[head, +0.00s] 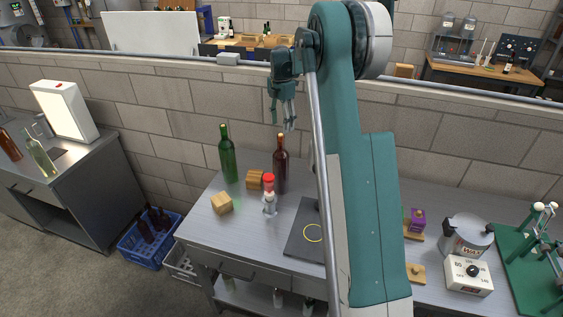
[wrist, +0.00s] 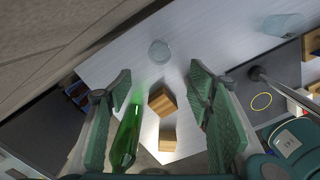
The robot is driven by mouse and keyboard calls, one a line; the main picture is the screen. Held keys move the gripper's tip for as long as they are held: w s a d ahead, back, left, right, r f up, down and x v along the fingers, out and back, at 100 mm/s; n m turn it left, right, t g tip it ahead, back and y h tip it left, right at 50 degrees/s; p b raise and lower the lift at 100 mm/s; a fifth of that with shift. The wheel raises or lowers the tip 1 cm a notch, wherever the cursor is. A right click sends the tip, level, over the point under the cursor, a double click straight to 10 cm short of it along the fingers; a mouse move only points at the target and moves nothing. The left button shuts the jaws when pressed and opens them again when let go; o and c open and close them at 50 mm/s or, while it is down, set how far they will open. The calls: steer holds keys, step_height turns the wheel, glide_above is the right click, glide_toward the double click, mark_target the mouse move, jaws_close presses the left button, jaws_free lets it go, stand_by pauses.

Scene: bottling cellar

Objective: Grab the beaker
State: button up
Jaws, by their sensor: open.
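A clear, straight-sided glass vessel (wrist: 283,24), which looks like the beaker, is at the top right of the wrist view, beyond the dark mat. A smaller round clear glass (wrist: 160,52) is at the top centre; I cannot tell for certain which is the beaker. In the head view my arm hides part of the table, and I make out no clear beaker there. My gripper (head: 285,122) is open and empty, fingers down, high above the back of the table. Its fingers (wrist: 163,105) flank the view of the blocks in the wrist view.
A green bottle (head: 227,155), a brown bottle (head: 280,165), wooden blocks (head: 222,203) and a red-topped item (head: 269,181) stand close together. A dark mat (head: 302,245) bears a yellow ring (head: 313,233). A pot (head: 466,236) stands right. The wall bounds the back.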

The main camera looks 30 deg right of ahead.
step_height(320, 180, down, 12)
stand_by(0.3)
steer(key=shift+f, duration=0.1)
steer(key=shift+f, duration=1.15)
steer(key=shift+f, duration=0.1)
steer(key=shift+w+d+f, duration=0.1)
steer(key=shift+d+f, duration=0.05)
steer(key=shift+f, duration=2.35)
steer(key=c, duration=1)
steer(key=shift+o, duration=0.2)
